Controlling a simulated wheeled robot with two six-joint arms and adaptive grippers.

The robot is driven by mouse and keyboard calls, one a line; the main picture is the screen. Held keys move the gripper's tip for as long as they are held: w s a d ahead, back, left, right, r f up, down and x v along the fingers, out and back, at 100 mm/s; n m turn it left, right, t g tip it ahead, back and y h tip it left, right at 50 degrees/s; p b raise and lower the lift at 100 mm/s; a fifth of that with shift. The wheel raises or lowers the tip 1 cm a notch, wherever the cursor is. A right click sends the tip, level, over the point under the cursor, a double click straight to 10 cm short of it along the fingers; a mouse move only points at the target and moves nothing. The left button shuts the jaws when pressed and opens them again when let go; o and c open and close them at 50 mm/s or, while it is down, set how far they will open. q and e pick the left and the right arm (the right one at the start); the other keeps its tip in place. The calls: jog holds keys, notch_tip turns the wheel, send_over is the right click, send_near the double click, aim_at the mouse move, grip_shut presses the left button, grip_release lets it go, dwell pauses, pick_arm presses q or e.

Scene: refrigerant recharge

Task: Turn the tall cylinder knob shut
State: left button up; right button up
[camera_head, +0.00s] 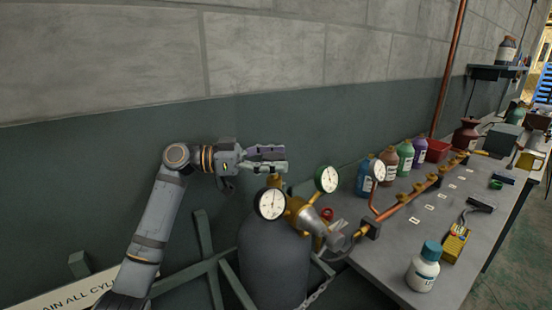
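The tall dark grey cylinder (273,262) stands left of the bench, with a brass valve (275,181) on top. My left gripper (286,159) reaches in from the left, just above the valve. Its two fingers point right and look apart, one nearer the wall and one nearer the camera. The cylinder's knob is not clearly visible; the fingers hide the top of the valve, and I cannot tell whether they touch it. A white-faced gauge (271,203) and a green-rimmed gauge (326,179) sit beside the valve. My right gripper is not in view.
The grey bench (390,256) runs to the right with a copper pipe manifold (400,203), several bottles, a white bottle with a teal cap (424,266) and a yellow meter (455,243). A wall (270,110) is close behind the cylinder. Green frame bars (207,245) stand left.

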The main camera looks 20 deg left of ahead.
aim_at(276, 156)
pick_arm(q)
jog(key=shift+r, duration=0.1)
notch_tip(276, 156, up, 10)
jog(key=shift+f, duration=0.1)
dwell(0.3)
